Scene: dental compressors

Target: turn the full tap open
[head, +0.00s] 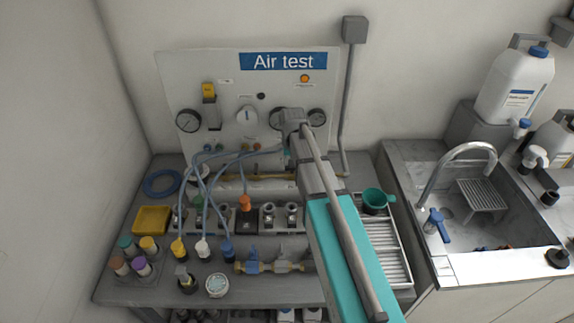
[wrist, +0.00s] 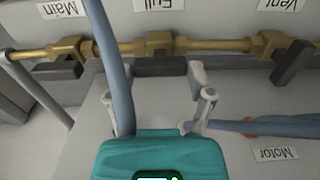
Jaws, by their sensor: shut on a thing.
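The full tap (wrist: 160,45) is the middle brass valve on the pipe in the wrist view, just under the upside-down label "Full" (wrist: 158,4). My teal gripper (wrist: 160,78) reaches up to it from the bottom of the wrist view. Its right grey finger stands just beside and below the tap. A blue-grey hose (wrist: 112,60) crosses in front and hides most of the left finger. In the head view my arm covers the tap.
The main tap (wrist: 60,62) and vent tap (wrist: 288,62), with dark handles, flank the full tap closely. Another hose (wrist: 265,126) runs right, above the "Motor" label. In the head view, gauges (head: 188,121) line the panel and a sink (head: 447,212) lies right.

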